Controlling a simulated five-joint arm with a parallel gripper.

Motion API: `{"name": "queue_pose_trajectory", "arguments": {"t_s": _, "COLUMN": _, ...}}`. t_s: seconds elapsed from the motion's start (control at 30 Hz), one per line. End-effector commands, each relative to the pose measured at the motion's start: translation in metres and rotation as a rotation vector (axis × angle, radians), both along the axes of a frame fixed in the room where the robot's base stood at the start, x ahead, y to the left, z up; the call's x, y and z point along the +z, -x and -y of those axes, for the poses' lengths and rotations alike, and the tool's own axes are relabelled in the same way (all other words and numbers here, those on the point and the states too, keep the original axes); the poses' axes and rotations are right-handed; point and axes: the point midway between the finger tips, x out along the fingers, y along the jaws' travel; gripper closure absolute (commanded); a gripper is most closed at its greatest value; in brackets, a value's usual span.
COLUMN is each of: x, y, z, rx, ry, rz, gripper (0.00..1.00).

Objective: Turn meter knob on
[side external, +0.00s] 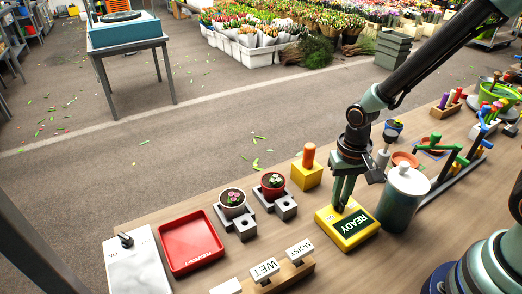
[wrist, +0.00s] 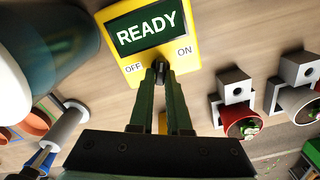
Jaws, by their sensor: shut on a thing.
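The yellow meter (side external: 330,228) lies on the table in the side external view, with a dark green screen reading READY (side external: 354,226). In the wrist view the meter (wrist: 107,16) shows its OFF label on the left and its ON label on the right. The dark knob (wrist: 160,67) sits between these labels. My gripper (wrist: 161,78) is shut on the knob, with a finger on either side. In the side external view my gripper (side external: 340,207) points down onto the meter and hides the knob. Which label the knob points to cannot be told.
A grey-green lidded canister (side external: 402,205) stands close right of the meter. A yellow block with an orange peg (side external: 307,175) is behind it. Two small flower pots (side external: 233,203) in grey holders, a red tray (side external: 190,243) and a white switch plate (side external: 135,268) are left. Word blocks (side external: 265,270) lie in front.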

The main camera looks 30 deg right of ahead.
Motion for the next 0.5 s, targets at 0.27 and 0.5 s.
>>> {"name": "queue_pose_trajectory", "arguments": {"t_s": 0.27, "x": 0.0009, "y": 0.0003, "z": 0.0004, "rx": -0.094, "ry": 0.000, "rz": 0.000, "gripper": 1.00}}
{"name": "queue_pose_trajectory", "arguments": {"t_s": 0.5, "x": 0.0009, "y": 0.0003, "z": 0.0005, "rx": -0.115, "ry": 0.000, "rz": 0.000, "gripper": 1.00}}
